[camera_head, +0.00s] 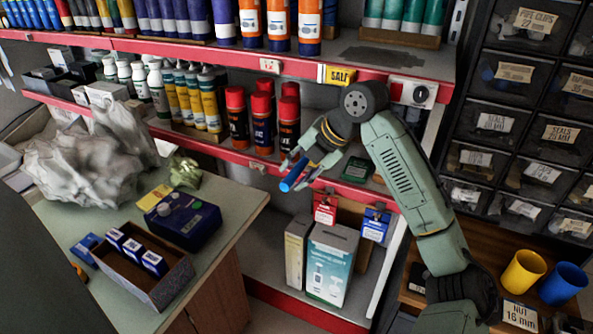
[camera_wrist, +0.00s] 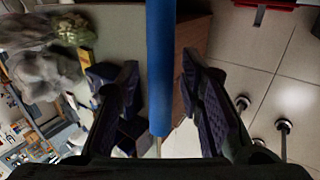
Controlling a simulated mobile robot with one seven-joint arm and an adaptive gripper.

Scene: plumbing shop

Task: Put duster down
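The duster shows only as a blue rod (camera_head: 293,174) between the fingers of my gripper (camera_head: 301,172) in the head view. In the wrist view the blue rod (camera_wrist: 160,70) runs from the top edge down between the two dark fingers (camera_wrist: 160,92). The fingers lie close on either side of it, and it is held in the air. No duster head can be made out. My gripper is in front of the shelf, to the right of the green-topped counter (camera_head: 232,202) and above its level.
Red-capped cans (camera_head: 262,125) stand on the shelf behind. Yellow (camera_head: 523,272) and blue (camera_head: 563,284) cups stand at right. The counter's right edge has some bare room.

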